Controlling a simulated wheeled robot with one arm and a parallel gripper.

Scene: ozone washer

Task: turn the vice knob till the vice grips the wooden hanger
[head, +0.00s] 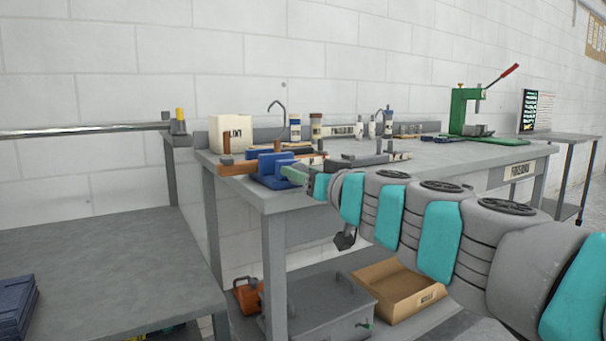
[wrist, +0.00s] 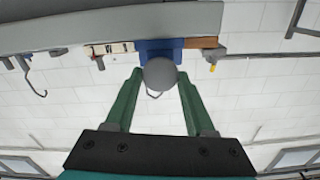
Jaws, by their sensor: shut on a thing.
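The blue vice (head: 268,165) stands at the near left corner of the workbench. A brown wooden hanger (head: 238,168) lies across it, between its blue jaws; whether the jaws press on the wood cannot be told. In the wrist view, part of the hanger (wrist: 200,42) shows beside the blue vice (wrist: 146,46). My gripper (head: 292,173) reaches the vice from the right. In the wrist view, my gripper's green fingers (wrist: 160,76) are shut on the round grey vice knob (wrist: 160,73), one on each side. The knob hides part of the vice there.
A white lint box (head: 231,133), bottles (head: 316,126) and hooks stand behind the vice. A green press (head: 465,110) stands at the bench's far right. A lower grey table (head: 110,260) is at left, largely bare. A cardboard box (head: 400,289) lies under the bench.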

